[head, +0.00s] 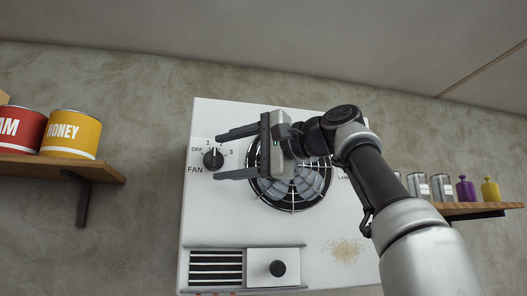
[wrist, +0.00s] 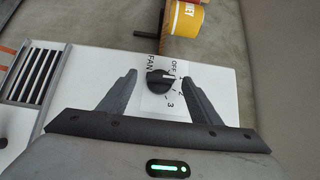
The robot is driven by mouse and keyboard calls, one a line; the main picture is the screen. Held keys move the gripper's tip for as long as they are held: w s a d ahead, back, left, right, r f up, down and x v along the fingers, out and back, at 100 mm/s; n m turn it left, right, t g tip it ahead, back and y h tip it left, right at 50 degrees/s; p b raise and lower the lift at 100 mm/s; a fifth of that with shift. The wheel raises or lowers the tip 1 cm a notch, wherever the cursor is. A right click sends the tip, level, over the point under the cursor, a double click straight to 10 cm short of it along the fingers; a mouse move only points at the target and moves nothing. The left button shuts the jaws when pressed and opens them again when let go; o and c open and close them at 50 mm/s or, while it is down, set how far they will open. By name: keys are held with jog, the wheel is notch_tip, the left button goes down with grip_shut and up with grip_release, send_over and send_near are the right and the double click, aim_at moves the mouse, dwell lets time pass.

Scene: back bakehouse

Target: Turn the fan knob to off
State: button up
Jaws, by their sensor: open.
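The fan knob (head: 213,159) is a round black dial at the upper left of a white panel (head: 225,220), with FAN, OFF, 1, 2 and 3 printed around it. Its white pointer line aims up, near the 1. It also shows in the wrist view (wrist: 159,82), uncovered, with OFF beside it. My gripper (head: 218,156) is open and empty. Its two dark fingers reach left toward the knob, one above and one below. In the wrist view the knob appears between the fingertips (wrist: 160,72); I cannot tell how far in front of it they are.
A fan behind a round wire grille (head: 290,200) lies behind my gripper. Below are a slotted vent (head: 216,268) and a black slider knob (head: 278,268). A wooden shelf (head: 60,164) with red and yellow tins stands left; another shelf (head: 470,210) with small containers is at right.

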jog(key=b+v, duration=0.2)
jog(key=v, duration=1.4)
jog(key=shift+b, duration=0.3)
jog(key=shift+a, duration=0.1)
